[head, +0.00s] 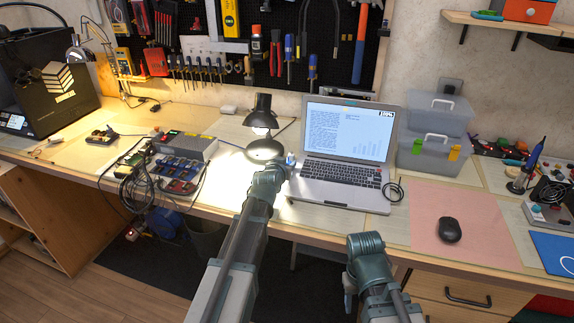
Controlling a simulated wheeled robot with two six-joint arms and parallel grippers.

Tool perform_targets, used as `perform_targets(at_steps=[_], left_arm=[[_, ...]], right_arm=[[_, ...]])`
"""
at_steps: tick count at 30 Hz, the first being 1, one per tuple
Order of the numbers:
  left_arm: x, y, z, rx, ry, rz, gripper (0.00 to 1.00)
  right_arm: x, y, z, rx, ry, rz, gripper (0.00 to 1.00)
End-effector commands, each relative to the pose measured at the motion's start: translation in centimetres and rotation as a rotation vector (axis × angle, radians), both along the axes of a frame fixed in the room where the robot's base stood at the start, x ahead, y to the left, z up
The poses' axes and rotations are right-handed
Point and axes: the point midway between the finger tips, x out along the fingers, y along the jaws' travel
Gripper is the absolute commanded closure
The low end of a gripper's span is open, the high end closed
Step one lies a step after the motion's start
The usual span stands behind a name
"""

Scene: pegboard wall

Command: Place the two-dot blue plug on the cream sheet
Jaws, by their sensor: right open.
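A small blue item (290,159), perhaps the blue plug, shows just beyond the end of my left arm, by the laptop's left edge. Its dots are too small to see. My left gripper (285,170) is right at this item, over the front of the bench. Its fingers are hidden or too small to tell whether they hold it. My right gripper (349,284) is low, in front of the bench edge, open and away from the objects. Pale cream sheeting (330,217) shows on the bench in front of the laptop; I cannot tell its full outline.
An open laptop (340,180) and a black lamp (262,125) stand behind my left gripper. A power box with several blue plugs (178,168) and cables is left. A pink mat (465,225) with a black mouse (449,229) and clear bins (428,155) are right.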

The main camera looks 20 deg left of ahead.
Motion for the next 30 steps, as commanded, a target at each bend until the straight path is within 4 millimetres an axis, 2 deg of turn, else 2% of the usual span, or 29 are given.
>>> perform_targets(at_steps=[1, 3, 14, 17, 23, 30], left_arm=[[0.0, 0.0, 0.0, 0.000, 0.000, 0.000, 0.50], [0.0, 0.0, 0.0, 0.000, 0.000, 0.000, 0.42], [0.0, 0.0, 0.1, 0.000, 0.000, 0.000, 0.42], [-0.6, 0.0, 0.4, 0.000, 0.000, 0.000, 0.42], [-3.2, -0.1, 1.5, 0.000, 0.000, 0.000, 0.42], [-8.1, -0.3, 3.5, 0.000, 0.000, 0.000, 0.42]], right_arm=[[0.0, 0.0, 0.0, 0.000, 0.000, 0.000, 0.50], [0.0, 0.0, 0.0, 0.000, 0.000, 0.000, 0.50], [0.0, 0.0, 0.1, 0.000, 0.000, 0.000, 0.50], [0.0, 0.0, 0.4, 0.000, 0.000, 0.000, 0.50], [0.0, 0.0, 1.5, 0.000, 0.000, 0.000, 0.50], [0.0, 0.0, 3.5, 0.000, 0.000, 0.000, 0.50]])
